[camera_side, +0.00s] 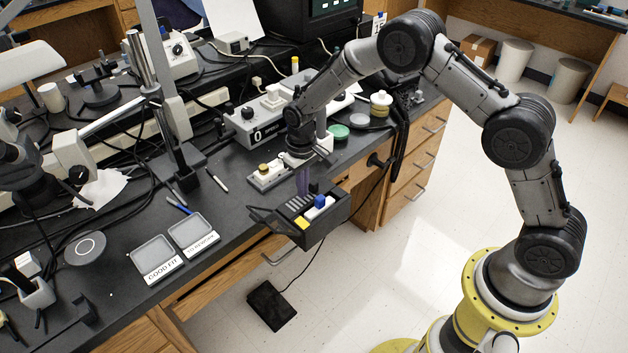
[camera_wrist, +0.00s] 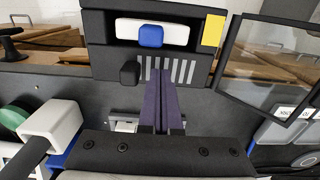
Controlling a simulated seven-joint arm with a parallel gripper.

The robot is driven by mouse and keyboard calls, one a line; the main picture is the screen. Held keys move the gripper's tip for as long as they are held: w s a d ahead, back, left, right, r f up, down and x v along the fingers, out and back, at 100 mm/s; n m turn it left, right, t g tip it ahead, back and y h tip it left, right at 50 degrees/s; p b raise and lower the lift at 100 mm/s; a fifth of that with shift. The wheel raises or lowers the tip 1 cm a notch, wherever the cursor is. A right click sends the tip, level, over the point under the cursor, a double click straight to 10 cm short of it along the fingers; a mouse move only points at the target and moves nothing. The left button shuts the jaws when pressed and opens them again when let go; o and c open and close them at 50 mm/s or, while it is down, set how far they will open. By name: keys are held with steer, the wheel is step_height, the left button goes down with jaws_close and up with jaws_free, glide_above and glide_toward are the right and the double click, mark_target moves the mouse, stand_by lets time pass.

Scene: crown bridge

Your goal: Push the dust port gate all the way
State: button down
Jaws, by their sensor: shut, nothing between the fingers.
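A black box (camera_side: 325,222) sits at the bench's front edge; its face fills the top of the wrist view (camera_wrist: 100,45). It has a row of pale slots (camera_wrist: 190,70), which look like the dust port, and a small black knob (camera_wrist: 130,72) at their left end. I take this knob as the gate's handle, but cannot be sure. My gripper (camera_side: 303,192) is shut and empty, its purple fingers reaching down to the slots. In the wrist view the fingertips (camera_wrist: 157,83) overlap the slots, right of the knob and apart from it. Whether they touch the slots is unclear.
A white bar with a blue block (camera_wrist: 151,36) and a yellow patch (camera_wrist: 212,30) are on the box. A dark-framed clear panel (camera_wrist: 270,65) stands beside it. Two grey trays (camera_side: 194,232) lie left on the bench. A power unit (camera_side: 250,130) stands behind.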

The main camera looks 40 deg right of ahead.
mark_target(314, 181)
steer(key=shift+d, duration=0.25)
steer(key=shift+d, duration=0.35)
steer(key=shift+d, duration=2.2)
steer(key=shift+a, duration=0.8)
